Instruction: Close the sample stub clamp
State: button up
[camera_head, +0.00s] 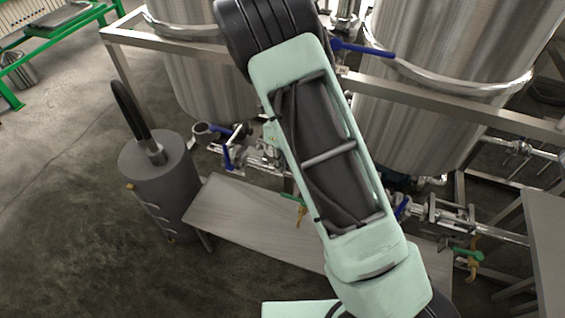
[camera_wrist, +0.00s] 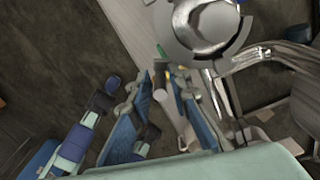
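My gripper (camera_wrist: 168,88) shows in the lower middle of the wrist view, with its blue-and-grey fingers apart. A small pale cylindrical part (camera_wrist: 160,95) appears between the fingers; I cannot tell whether it touches them or belongs to the clamp. In the head view my pale green arm hides the gripper. Metal pipe stubs with fittings show left of the arm (camera_head: 262,155) and right of it (camera_head: 450,214). The sample stub clamp cannot be clearly made out in either view, and its state cannot be told.
Large steel tanks (camera_head: 430,90) stand behind on a metal frame (camera_head: 410,92). A low bench (camera_head: 235,218) lies below the pipes. A dark grey cylinder with a hose (camera_head: 160,185) stands at left. A yellow tap with green handle (camera_head: 468,262) hangs at right.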

notch_tip(320, 180, up, 11)
jog(key=shift+f, duration=0.15)
jog(key=shift+r, duration=0.4)
